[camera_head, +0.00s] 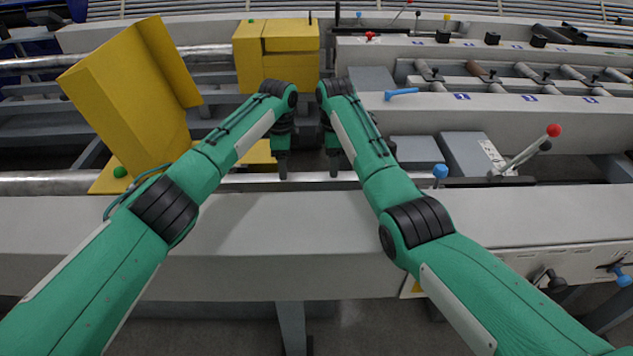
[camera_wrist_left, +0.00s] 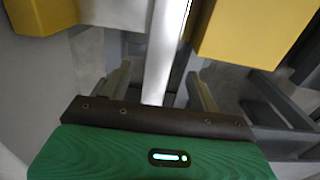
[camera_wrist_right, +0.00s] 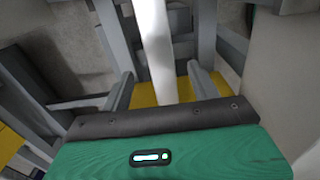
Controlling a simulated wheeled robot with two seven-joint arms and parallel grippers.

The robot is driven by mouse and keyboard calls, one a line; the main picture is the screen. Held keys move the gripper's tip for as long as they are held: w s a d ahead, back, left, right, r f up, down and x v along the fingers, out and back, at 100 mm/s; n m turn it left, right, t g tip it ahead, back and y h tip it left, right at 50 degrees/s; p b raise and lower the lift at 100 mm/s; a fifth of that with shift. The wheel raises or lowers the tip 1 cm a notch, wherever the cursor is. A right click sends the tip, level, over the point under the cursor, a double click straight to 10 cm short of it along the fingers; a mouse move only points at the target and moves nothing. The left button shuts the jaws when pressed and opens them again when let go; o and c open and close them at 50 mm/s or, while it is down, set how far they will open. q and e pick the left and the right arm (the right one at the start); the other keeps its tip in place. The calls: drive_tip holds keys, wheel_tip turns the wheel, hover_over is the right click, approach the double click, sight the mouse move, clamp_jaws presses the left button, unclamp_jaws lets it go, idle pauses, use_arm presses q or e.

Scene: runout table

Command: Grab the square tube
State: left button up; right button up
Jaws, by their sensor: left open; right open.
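The square tube (camera_head: 308,177) is a pale, bright bar lying lengthwise along the runout table in the head view. My left gripper (camera_head: 283,160) and right gripper (camera_head: 333,160) point down over it, close side by side. In the left wrist view the tube (camera_wrist_left: 163,50) runs between the two spread fingers of the left gripper (camera_wrist_left: 160,90). In the right wrist view the tube (camera_wrist_right: 154,45) likewise runs between the spread fingers of the right gripper (camera_wrist_right: 161,88). Both grippers are open, with gaps beside the tube. Its nearer part is hidden by the gripper bodies.
A tilted yellow guard (camera_head: 130,95) stands at left, and a yellow block (camera_head: 280,55) behind. A red-knobbed lever (camera_head: 525,152) and a blue knob (camera_head: 440,171) rise at right. The grey front beam (camera_head: 290,225) lies under my forearms.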

sight(317, 182)
use_arm(q)
drive_tip(key=shift+f, duration=3.15)
use_arm(e)
drive_tip(key=shift+f, duration=3.2)
use_arm(q)
clamp_jaws()
use_arm(e)
clamp_jaws()
drive_tip(key=shift+r, duration=0.1)
